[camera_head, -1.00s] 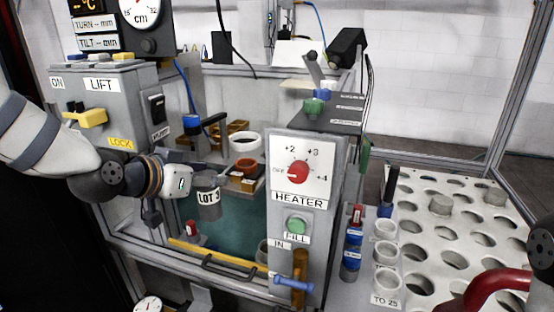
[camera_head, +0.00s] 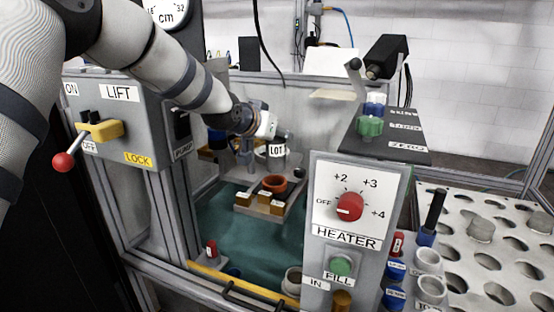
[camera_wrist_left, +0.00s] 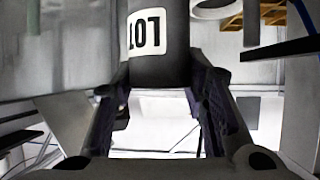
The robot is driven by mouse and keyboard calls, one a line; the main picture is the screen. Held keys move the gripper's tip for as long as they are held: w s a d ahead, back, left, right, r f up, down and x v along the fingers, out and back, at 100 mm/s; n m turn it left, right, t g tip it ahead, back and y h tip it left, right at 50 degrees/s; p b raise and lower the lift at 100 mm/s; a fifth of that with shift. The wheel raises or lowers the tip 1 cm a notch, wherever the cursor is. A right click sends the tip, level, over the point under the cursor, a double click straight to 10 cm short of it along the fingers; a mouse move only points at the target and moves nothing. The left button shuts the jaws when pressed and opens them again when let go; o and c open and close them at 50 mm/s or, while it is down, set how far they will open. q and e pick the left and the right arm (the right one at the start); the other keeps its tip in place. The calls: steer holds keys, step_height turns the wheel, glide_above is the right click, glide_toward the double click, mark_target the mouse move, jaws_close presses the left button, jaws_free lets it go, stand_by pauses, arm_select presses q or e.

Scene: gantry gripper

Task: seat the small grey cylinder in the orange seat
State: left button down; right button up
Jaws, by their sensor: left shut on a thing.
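My left gripper (camera_head: 264,144) is shut on the small grey cylinder (camera_head: 263,153), which has a white LOT label. In the left wrist view the cylinder (camera_wrist_left: 160,68) stands between the two fingers, its top out of the picture. In the head view it hangs above and a little behind the orange seat (camera_head: 274,182), apart from it. The orange seat is a ring on a small platform with tan blocks (camera_head: 264,197). The gripper's wrist partly hides the cylinder. My right gripper is out of view.
Green-blue liquid (camera_head: 232,245) fills the tank around the platform. The heater panel (camera_head: 349,205) stands in front on the right. The lift box (camera_head: 118,125), with a red-knobbed lever (camera_head: 64,161), is at the left. A white perforated plate (camera_head: 470,262) lies at the right.

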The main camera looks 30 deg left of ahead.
mark_target(274, 156)
arm_select(q)
steer(key=w+f, duration=0.1)
steer(key=f, duration=0.1)
steer(key=w+a+f, duration=0.1)
steer(key=f, duration=0.2)
steer(key=w+a+f+b, duration=0.1)
steer(key=f, duration=0.1)
steer(key=shift+w+f, duration=0.1)
steer(key=shift+f, duration=0.2)
steer(key=shift+r, duration=0.1)
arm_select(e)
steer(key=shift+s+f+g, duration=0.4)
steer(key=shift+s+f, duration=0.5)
arm_select(q)
steer(key=c, duration=1)
jaws_free()
steer(key=shift+f, duration=0.2)
steer(key=shift+o, duration=0.2)
